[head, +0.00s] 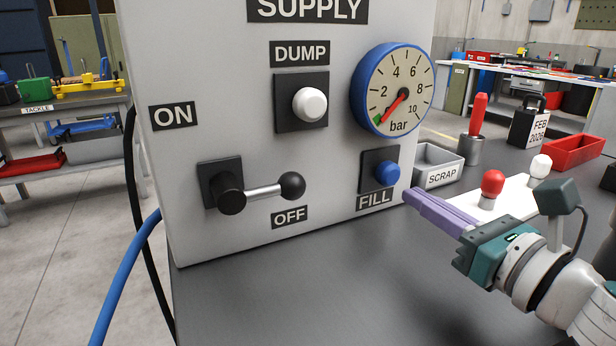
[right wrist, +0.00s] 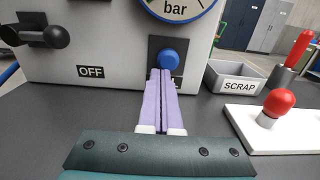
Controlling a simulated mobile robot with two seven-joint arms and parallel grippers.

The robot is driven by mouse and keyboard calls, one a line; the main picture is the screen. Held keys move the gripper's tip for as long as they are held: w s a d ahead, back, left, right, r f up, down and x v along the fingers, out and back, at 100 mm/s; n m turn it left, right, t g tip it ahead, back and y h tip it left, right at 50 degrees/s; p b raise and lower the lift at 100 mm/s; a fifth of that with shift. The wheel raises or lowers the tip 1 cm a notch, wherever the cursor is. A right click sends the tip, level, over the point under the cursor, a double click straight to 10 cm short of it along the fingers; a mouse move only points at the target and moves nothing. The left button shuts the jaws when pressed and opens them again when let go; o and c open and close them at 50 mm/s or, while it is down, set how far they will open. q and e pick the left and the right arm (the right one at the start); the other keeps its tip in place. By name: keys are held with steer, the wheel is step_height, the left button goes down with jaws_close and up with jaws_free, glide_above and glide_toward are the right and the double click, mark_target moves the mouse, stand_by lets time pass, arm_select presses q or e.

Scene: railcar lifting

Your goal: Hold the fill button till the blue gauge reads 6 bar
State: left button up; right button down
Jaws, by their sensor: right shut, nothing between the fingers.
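The grey supply box carries a blue-rimmed gauge (head: 394,90) marked in bar. Its red needle points down-left, near the bottom of the scale, below 2. The blue fill button (head: 387,173) sits below the gauge on a dark plate, above the FILL label (head: 374,199); it also shows in the right wrist view (right wrist: 168,60). My right gripper (head: 408,196) is shut and empty, its purple fingers pointing at the box. In the head view the tips are right of and below the button, apart from it. In the wrist view they overlap its lower edge. My left gripper is out of view.
A white dump button (head: 310,104) is above a black-knobbed lever (head: 291,185), which points right, by OFF. Right of the box are a scrap bin (head: 438,168), a white board with red (head: 493,182) and white knobs, and a red tray (head: 574,153). The bench front is clear.

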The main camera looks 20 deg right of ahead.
mark_target(386, 182)
steer(key=w, duration=0.4)
steer(key=shift+w+a, duration=0.1)
steer(key=shift+a, duration=0.05)
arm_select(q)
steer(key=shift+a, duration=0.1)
arm_select(e)
steer(key=shift+w+f, duration=0.1)
steer(key=shift+w+a+f+b, duration=0.1)
steer(key=shift+w+b, duration=0.3)
steer(key=shift+b, duration=0.05)
steer(key=shift+w+f+b, duration=0.1)
steer(key=shift+w+b, duration=0.1)
steer(key=shift+b, duration=0.1)
steer(key=shift+s, duration=0.1)
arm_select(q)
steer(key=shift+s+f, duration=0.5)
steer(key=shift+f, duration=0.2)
